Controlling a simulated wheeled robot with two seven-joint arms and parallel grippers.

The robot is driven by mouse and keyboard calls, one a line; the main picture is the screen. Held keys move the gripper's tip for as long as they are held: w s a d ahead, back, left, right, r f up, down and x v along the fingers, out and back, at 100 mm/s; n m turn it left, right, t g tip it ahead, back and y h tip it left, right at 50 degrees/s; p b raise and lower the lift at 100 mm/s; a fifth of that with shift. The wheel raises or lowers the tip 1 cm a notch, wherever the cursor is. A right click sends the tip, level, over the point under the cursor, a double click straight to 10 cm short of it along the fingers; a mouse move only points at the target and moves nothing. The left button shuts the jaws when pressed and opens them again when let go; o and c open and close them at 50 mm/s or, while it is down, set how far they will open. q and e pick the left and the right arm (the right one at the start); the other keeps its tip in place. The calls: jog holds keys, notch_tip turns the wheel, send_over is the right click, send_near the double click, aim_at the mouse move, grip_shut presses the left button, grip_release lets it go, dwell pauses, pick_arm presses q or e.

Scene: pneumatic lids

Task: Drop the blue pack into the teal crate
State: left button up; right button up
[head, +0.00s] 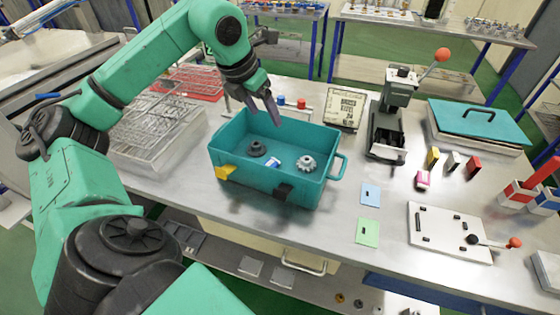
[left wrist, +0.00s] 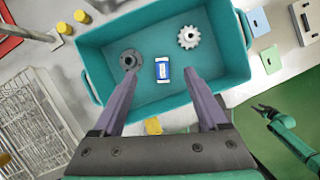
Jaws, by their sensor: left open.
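The teal crate (head: 235,179) stands on the metal table below my left gripper (head: 262,106). The blue pack (head: 274,163), blue with white ends, lies on the crate floor. In the left wrist view the pack (left wrist: 162,70) shows whole between a dark flanged part and a pale gear. My left gripper is open and empty above the crate, pointing down, its fingers apart from the pack. My right gripper (left wrist: 265,110) shows small at the right of the left wrist view; its jaw state is unclear.
The crate also holds the dark flanged part (head: 257,149) and the pale gear (head: 305,163). A wire basket (head: 150,135) stands left of it. A lever press (head: 388,120) stands to the right. Blue and green cards (head: 368,232) lie on the table at the right front.

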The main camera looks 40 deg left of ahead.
pick_arm(q)
jog(key=p+v, duration=0.3)
jog(key=v, duration=1)
jog(key=shift+p, duration=0.35)
